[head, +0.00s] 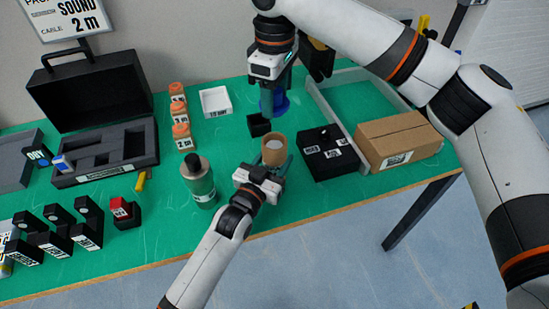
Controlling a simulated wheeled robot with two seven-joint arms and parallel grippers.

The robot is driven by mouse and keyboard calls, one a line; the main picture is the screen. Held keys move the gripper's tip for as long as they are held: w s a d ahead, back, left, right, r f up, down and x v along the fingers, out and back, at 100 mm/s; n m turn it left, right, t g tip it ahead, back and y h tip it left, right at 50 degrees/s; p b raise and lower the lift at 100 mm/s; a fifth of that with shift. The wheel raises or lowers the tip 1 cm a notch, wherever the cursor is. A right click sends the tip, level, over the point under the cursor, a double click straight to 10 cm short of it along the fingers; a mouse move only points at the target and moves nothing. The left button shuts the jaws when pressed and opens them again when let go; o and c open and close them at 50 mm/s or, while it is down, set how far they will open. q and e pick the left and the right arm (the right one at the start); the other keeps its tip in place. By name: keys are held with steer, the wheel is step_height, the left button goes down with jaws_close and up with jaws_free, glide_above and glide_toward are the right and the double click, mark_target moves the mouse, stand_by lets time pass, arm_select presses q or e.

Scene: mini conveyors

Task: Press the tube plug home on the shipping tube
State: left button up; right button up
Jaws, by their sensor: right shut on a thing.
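The shipping tube (274,156) is a tan cardboard cylinder standing upright on the green table, its round top facing up. The tube plug (281,104) is blue and held above and just behind the tube, apart from it. My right gripper (273,108) points down from above and is shut on the plug, partly hiding it. My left gripper (274,172) reaches in from the front, with its fingers low around the tube. Whether they touch the tube is hidden.
A small black box (258,125) stands just behind the tube. Orange-capped bottles (180,132) and a white tray (216,101) stand further back.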

steer(key=shift+f, duration=0.15)
steer(key=shift+f, duration=3.7)
steer(key=shift+f, duration=1.25)
steer(key=o, duration=1)
steer(key=shift+o, duration=0.2)
step_height(320, 180, up, 12)
steer(key=shift+s+r, duration=0.1)
steer(key=shift+s, duration=0.05)
